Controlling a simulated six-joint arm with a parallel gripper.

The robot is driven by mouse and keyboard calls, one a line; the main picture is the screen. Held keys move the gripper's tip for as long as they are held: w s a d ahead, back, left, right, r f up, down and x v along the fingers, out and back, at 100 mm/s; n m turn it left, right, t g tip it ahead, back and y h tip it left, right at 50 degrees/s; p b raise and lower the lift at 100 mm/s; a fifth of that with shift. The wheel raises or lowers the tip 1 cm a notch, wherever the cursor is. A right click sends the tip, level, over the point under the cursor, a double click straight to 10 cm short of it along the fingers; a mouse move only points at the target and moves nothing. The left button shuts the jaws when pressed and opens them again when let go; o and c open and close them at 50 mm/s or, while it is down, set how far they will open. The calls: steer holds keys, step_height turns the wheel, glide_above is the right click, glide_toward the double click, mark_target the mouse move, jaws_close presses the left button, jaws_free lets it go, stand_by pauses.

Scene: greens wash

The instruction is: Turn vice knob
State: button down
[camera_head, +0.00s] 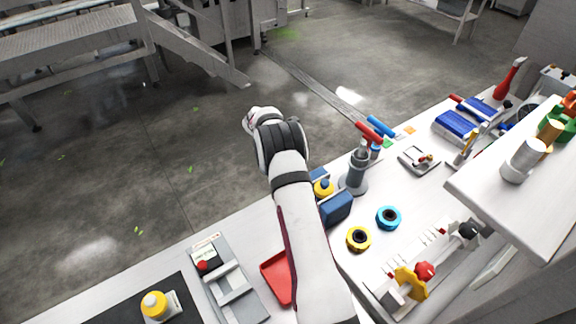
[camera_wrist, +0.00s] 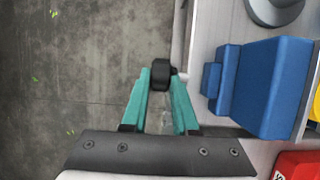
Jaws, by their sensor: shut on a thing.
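In the wrist view, my gripper (camera_wrist: 161,84) has its two teal fingers drawn together at the tips on a small black round knob (camera_wrist: 160,72), just off the pale bench edge. A blue stepped block (camera_wrist: 272,85), possibly the vice body, lies to the right of the fingers; I cannot see how the knob joins it. In the head view the same blue block (camera_head: 336,209) shows partly behind my arm. My arm hides the fingertips and the knob there.
The bench (camera_head: 375,275) holds a grey stand with a red handle (camera_head: 357,172), a yellow roll (camera_head: 359,239), a blue roll (camera_head: 388,217) and a red tray (camera_head: 273,277). A raised white shelf (camera_head: 490,195) stands at right. Open floor lies beyond the bench edge.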

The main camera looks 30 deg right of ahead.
stand_by(0.3)
steer(key=h, duration=0.4)
steer(key=shift+a+f+h, duration=0.3)
steer(key=shift+a+f, duration=0.05)
steer(key=shift+a, duration=0.05)
steer(key=h, duration=0.3)
steer(key=f+h, duration=0.1)
steer(key=h, duration=0.2)
steer(key=shift+a, duration=0.1)
steer(key=shift+h, duration=0.3)
steer(key=c, duration=0.7)
jaws_free()
steer(key=a+r, duration=0.1)
steer(key=a, duration=0.4)
steer(key=a+r, duration=0.1)
steer(key=a, duration=0.4)
steer(key=a+r, duration=0.1)
steer(key=a, duration=0.4)
steer(key=shift+a+r, duration=0.1)
steer(key=shift+a, duration=0.1)
